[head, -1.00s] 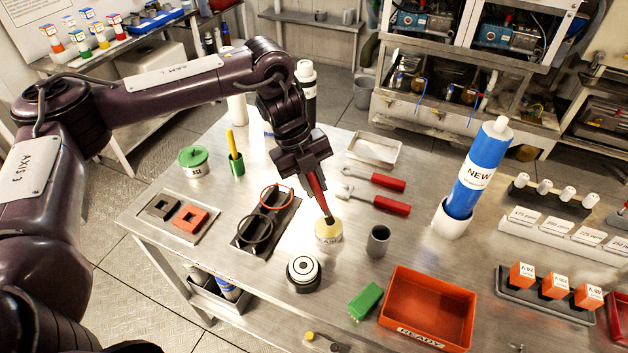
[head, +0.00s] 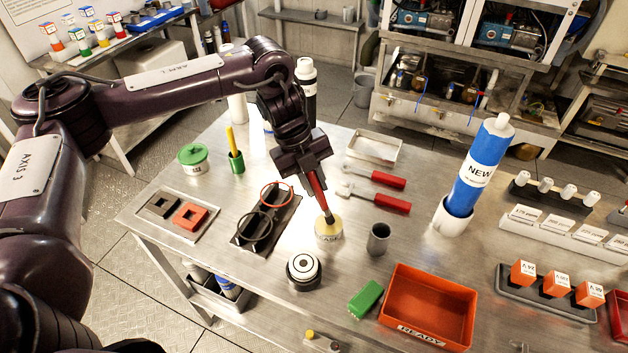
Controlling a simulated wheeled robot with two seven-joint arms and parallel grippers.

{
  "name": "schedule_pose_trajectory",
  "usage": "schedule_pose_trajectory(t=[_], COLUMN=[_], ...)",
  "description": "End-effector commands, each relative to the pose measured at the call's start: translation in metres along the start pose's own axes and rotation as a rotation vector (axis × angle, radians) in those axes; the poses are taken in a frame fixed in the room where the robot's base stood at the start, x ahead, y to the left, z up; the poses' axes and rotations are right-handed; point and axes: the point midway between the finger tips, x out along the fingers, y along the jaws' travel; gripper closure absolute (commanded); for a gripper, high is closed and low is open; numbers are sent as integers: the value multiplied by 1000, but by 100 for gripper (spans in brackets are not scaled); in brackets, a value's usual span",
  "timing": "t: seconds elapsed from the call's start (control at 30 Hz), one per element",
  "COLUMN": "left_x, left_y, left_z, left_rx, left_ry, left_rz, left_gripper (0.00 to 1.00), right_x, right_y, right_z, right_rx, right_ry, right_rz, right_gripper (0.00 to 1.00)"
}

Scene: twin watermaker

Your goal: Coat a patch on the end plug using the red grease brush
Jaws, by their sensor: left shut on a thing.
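My left gripper (head: 313,178) is shut on the red grease brush (head: 318,191) and holds it tilted, with the dark tip pointing down. The brush tip is at the yellowish top of a small labelled grease pot (head: 328,232); I cannot tell how deep it sits. The end plug, which seems to be the black round piece with a white ringed top (head: 303,268), stands on the table just in front of the pot, to its lower left. My right gripper is not in view.
An orange bin (head: 430,305) and a green block (head: 366,299) lie to the right. A grey cup (head: 378,238) stands beside the pot. A black tray with two rings (head: 267,222) lies left. Red-handled tools (head: 375,200) and a blue cylinder (head: 480,170) are behind.

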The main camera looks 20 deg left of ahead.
Motion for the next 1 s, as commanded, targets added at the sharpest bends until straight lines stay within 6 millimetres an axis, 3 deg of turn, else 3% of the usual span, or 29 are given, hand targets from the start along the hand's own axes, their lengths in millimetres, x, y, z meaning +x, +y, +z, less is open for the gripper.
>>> schedule_pose_trajectory(t=[1.0], left_x=[8], left_y=[2], left_z=[2], left_rx=[0], left_ry=[0], left_rz=[0], left_gripper=[100], right_x=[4], right_y=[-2], right_z=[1], right_rx=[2], right_ry=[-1], right_rz=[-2], right_gripper=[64])
